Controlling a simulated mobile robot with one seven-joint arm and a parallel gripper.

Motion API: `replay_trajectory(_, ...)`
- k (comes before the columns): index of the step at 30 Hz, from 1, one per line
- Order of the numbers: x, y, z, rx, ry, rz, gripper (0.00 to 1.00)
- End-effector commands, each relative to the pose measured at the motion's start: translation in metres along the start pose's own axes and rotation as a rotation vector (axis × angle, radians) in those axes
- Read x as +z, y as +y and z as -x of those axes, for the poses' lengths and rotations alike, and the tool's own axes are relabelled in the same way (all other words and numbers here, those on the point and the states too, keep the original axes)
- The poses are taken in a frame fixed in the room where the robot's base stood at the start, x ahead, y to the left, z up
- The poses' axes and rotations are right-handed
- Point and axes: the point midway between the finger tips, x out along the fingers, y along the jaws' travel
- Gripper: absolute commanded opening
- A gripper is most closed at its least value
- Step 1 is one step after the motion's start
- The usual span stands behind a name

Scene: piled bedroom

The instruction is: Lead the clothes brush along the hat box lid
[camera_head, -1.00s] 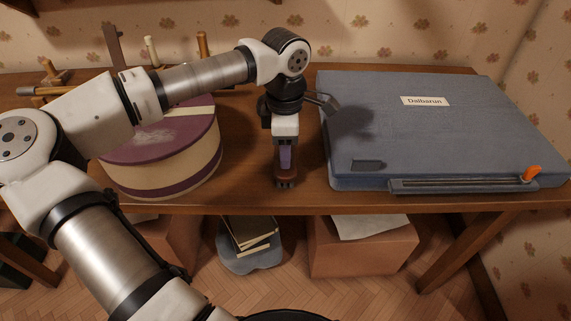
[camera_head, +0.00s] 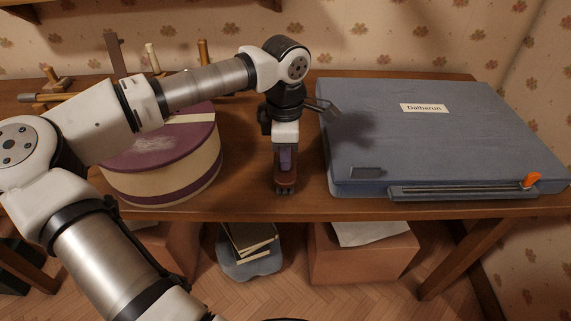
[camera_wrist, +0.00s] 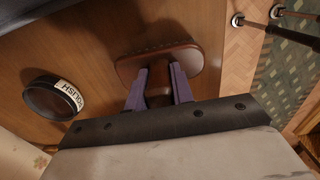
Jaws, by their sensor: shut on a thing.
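The clothes brush (camera_head: 286,183), reddish brown with dark bristles low down, is between my gripper's fingers in the head view. My gripper (camera_head: 285,164), with purple fingers, points down and is shut on the brush. In the wrist view, my gripper (camera_wrist: 157,82) grips the middle of the oval brush (camera_wrist: 190,60). The hat box (camera_head: 175,185) is cream with purple bands and stands left of the brush, apart from it. Its purple lid (camera_head: 135,152) bears a pale dusty patch and a cream stripe; my arm hides part of it. I cannot tell whether the brush touches the table.
A large blue case (camera_head: 455,145) lies close to the right of my gripper, with an orange piece at its front corner. A dark round labelled object (camera_wrist: 53,98) shows in the wrist view. Wooden pegs (camera_head: 203,55) stand behind the hat box. The table's front edge (camera_head: 350,208) is near.

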Motion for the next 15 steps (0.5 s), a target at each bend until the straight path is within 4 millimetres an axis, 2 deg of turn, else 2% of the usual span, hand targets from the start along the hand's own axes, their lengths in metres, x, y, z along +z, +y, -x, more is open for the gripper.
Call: replay_trajectory(15, 0.0, 0.0, 0.044, 0.001, 0.0, 0.0, 0.0)
